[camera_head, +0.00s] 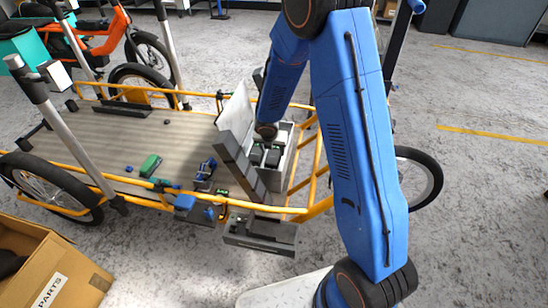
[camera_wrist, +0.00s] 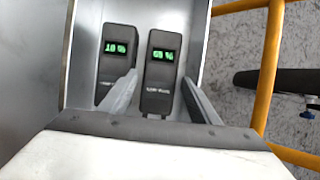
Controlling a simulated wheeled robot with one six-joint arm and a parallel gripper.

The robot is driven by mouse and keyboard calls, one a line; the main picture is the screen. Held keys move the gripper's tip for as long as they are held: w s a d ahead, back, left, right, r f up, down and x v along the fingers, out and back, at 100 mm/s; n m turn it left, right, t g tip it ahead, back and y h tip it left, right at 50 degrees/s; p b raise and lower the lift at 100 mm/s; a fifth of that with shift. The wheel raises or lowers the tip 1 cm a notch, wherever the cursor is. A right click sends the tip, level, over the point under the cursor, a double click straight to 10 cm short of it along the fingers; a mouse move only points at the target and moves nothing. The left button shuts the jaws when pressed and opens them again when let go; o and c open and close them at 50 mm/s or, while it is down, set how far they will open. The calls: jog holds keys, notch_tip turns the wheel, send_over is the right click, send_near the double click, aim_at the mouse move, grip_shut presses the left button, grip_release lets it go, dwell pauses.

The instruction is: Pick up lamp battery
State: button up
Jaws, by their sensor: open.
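Two dark grey battery packs with green displays lie side by side in a grey metal bin (camera_wrist: 78,75). In the wrist view, the left battery (camera_wrist: 113,78) reads about 10 % and the right battery (camera_wrist: 159,88) reads about 60 %, the digits being blurred. My gripper (camera_wrist: 160,79) is open, with one finger on each side of the right battery; the left finger reaches between the two packs. I cannot tell whether the fingers touch it. In the head view, the batteries (camera_head: 272,157) show as dark blocks in the bin, below the end of my arm; the fingers are not clear there.
The bin stands on the cargo bike's wooden deck (camera_head: 150,125), inside an orange frame rail (camera_head: 304,162). A tilted white panel (camera_head: 236,112) stands left of the bin. Small tools and a green block (camera_head: 150,165) lie on the deck. A cardboard box (camera_head: 45,262) is at lower left.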

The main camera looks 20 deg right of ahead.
aim_at(274, 152)
jog(key=shift+x, duration=2.15)
jog(key=shift+w+d+r, duration=0.1)
jog(key=shift+c, duration=0.3)
jog(key=c, duration=0.9)
jog(key=shift+o, duration=0.2)
jog(key=shift+r, duration=0.15)
notch_tip(274, 152, up, 18)
jog(key=shift+r, duration=0.2)
jog(key=shift+r, duration=0.35)
jog(key=shift+r, duration=1.5)
